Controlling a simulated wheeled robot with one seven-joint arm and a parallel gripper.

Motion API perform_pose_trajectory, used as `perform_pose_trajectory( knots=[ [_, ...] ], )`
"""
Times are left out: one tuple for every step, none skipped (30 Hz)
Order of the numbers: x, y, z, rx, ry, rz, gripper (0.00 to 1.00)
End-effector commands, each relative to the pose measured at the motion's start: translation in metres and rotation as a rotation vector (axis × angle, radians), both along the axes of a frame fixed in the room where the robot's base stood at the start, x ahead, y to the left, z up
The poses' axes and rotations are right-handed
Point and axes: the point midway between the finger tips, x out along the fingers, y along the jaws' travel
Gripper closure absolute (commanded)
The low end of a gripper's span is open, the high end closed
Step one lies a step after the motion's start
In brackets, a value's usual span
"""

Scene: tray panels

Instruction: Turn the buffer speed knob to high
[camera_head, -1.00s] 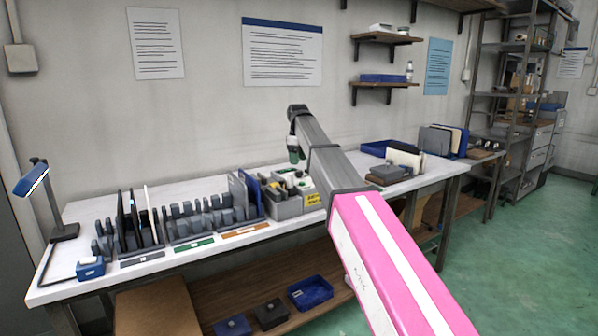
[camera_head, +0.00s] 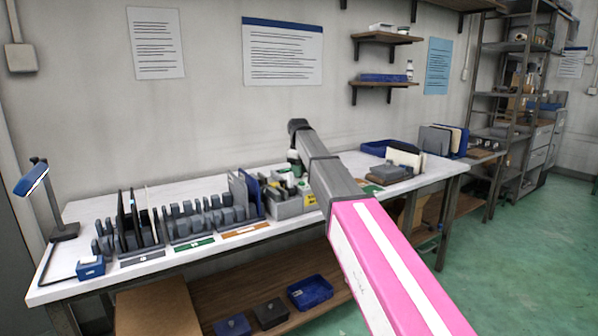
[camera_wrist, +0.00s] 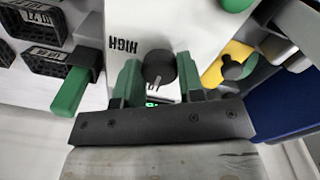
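In the wrist view, a dark round knob (camera_wrist: 159,69) stands on a white panel (camera_wrist: 165,22). The word HIGH (camera_wrist: 123,45) appears upside down at the knob's left. Part of another label and a small lit green display show below it. My gripper (camera_wrist: 158,62) is open, one green finger on each side of the knob. The right finger looks very close to it; I cannot tell whether either touches. In the head view, my gripper (camera_head: 294,157) points down over the grey panel unit (camera_head: 287,208) on the bench; my arm hides part of this unit.
Beside the knob in the wrist view are a yellow part with a dark knob (camera_wrist: 235,68), a blue panel (camera_wrist: 285,103) and black labelled blocks (camera_wrist: 60,65). On the bench (camera_head: 95,208), racks of grey blocks stand left and dark boxes (camera_head: 390,173) right.

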Motion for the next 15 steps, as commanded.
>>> perform_pose_trajectory(
  knots=[
    [0.0000, 0.0000, 0.0002, 0.000, 0.000, 0.000, 0.88],
    [0.0000, 0.0000, 0.0002, 0.000, 0.000, -0.001, 0.88],
    [-0.0001, -0.0001, 0.0002, 0.000, 0.000, -0.003, 0.88],
    [-0.0001, -0.0001, 0.0002, 0.000, 0.000, -0.006, 0.88],
    [-0.0001, -0.0001, 0.0002, -0.001, 0.000, -0.009, 0.88],
    [0.0000, 0.0000, 0.0002, 0.000, 0.000, -0.016, 0.88],
    [0.0000, 0.0000, 0.0002, 0.000, 0.000, -0.024, 0.88],
    [0.0000, 0.0000, 0.0002, 0.000, 0.000, -0.033, 0.88],
    [0.0000, 0.0000, 0.0003, 0.000, 0.000, -0.046, 0.88],
    [0.0000, 0.0000, 0.0003, 0.000, 0.000, -0.059, 0.88],
    [0.0000, 0.0000, 0.0002, -0.001, 0.000, -0.073, 0.88],
    [0.0000, 0.0000, 0.0003, -0.001, 0.000, -0.095, 0.88],
    [0.0000, 0.0000, 0.0002, 0.000, 0.000, -0.112, 0.88],
    [0.0000, 0.0001, 0.0002, -0.001, 0.000, -0.133, 0.88],
    [0.0000, 0.0001, 0.0002, -0.001, 0.000, -0.161, 0.88]
  ],
)
